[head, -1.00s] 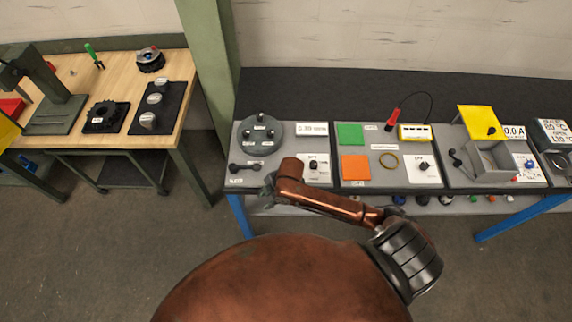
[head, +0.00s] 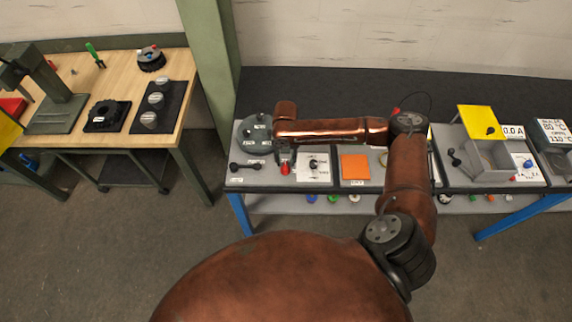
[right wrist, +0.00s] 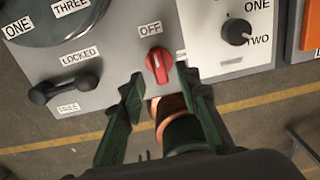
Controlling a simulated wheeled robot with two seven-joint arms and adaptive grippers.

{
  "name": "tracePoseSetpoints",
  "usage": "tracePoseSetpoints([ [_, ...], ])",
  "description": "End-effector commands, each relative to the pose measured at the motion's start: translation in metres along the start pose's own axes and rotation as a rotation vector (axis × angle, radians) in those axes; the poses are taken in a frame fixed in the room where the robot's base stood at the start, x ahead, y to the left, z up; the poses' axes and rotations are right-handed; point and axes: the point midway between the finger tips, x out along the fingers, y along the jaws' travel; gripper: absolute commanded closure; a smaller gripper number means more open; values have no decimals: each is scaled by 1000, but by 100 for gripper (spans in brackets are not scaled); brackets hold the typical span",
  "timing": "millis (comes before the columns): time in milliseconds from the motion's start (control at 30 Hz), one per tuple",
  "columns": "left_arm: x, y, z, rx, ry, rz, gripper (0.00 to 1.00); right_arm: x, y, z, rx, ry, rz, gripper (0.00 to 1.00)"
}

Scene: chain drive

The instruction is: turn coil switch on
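A red rotary switch (right wrist: 159,66) sits on the grey panel in the right wrist view, with an OFF label above it; its pale mark points up toward that label. The same red switch shows in the head view (head: 285,168). No label reading "coil" is legible. My right gripper (right wrist: 162,78) is open, its green-black fingers on either side of the switch's lower end, with nothing held. I cannot tell whether they touch it. In the head view, my right arm largely hides this gripper. My left gripper is in neither view.
A black LOCKED/FREE lever (right wrist: 65,88) lies left of the switch, and a black ONE/TWO knob (right wrist: 237,31) is close on the right. A round grey dial (head: 251,135) stands behind. An orange pad (head: 355,167) and a yellow-lidded box (head: 482,121) are farther right.

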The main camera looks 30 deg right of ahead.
Motion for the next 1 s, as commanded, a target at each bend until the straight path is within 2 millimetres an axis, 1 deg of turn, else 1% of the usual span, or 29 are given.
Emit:
tracePoseSetpoints([
  [33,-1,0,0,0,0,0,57,8,0,0,1,1,-2,70],
  [100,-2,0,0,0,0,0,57,18,0,0,1,1,0,70],
  [200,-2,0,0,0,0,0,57,30,0,0,1,0,-1,70],
  [300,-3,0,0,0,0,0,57,37,0,0,1,-1,0,70],
  [633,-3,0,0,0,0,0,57,40,0,0,0,-2,1,70],
  [1000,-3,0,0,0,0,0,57,40,0,0,0,-2,0,96],
])
